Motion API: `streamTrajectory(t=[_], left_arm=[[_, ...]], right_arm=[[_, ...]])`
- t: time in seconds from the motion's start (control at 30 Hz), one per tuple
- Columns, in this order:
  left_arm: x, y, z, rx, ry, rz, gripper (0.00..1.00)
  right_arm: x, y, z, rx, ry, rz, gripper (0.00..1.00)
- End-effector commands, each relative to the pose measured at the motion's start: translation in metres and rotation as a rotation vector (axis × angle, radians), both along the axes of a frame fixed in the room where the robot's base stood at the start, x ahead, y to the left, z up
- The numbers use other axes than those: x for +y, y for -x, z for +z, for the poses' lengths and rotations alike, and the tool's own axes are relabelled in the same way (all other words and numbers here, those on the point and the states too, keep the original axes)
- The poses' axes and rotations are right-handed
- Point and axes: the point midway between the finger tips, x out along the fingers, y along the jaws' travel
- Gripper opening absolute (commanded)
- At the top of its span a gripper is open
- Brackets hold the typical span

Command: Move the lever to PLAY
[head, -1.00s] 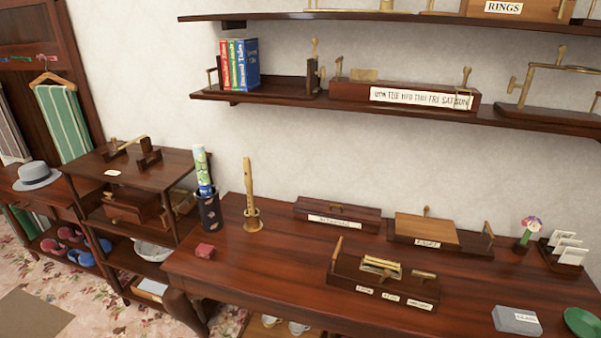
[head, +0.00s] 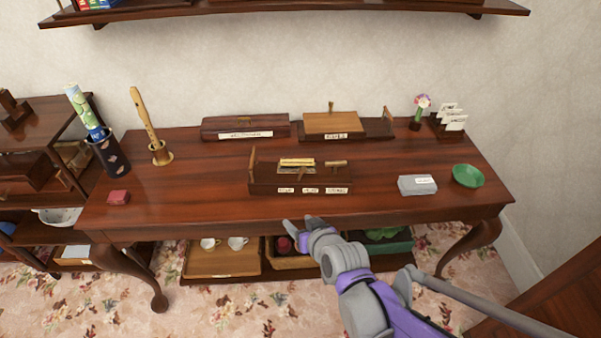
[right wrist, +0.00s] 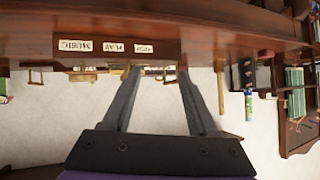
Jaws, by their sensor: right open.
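A dark wooden music box (head: 262,180) stands at the front middle of the desk, with three small labels along its front. It also shows upside down in the right wrist view (right wrist: 205,50), where the middle label (right wrist: 113,47) seems to read PLAY. In the head view a short wooden peg (head: 302,173), perhaps the lever, stands above the labels near the middle one. My right gripper (head: 300,230) is open and empty in front of the desk edge, below the box and apart from it. Its two spread fingers also show in the right wrist view (right wrist: 157,75). My left gripper is out of view.
A grey box (head: 412,188) and a green bowl (head: 467,176) stand right of the music box. Two wooden boxes (head: 215,124) (head: 336,122) stand behind it. A recorder (head: 146,118) and a red block (head: 118,197) are at left. The desk front near the box is clear.

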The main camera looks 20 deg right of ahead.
Motion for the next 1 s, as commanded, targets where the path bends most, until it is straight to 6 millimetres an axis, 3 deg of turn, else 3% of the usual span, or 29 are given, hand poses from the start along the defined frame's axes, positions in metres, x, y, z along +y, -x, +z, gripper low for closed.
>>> streamTrajectory(t=[0.1, 0.3, 0.5, 0.73, 1.0], left_arm=[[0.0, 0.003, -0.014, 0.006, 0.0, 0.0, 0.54], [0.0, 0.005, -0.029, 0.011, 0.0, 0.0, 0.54], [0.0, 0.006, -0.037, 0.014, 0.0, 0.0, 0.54], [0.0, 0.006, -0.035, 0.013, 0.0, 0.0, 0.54], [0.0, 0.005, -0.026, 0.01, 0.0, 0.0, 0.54]], right_arm=[[-0.011, -0.043, -0.011, -0.162, -0.033, -0.053, 0.59], [-0.039, -0.086, -0.027, -0.409, -0.068, -0.165, 0.59], [-0.062, -0.097, -0.039, -0.553, -0.078, -0.252, 0.59], [-0.069, -0.109, -0.04, -0.586, -0.08, -0.275, 0.59], [-0.077, -0.157, -0.039, -0.586, -0.078, -0.272, 0.59]])
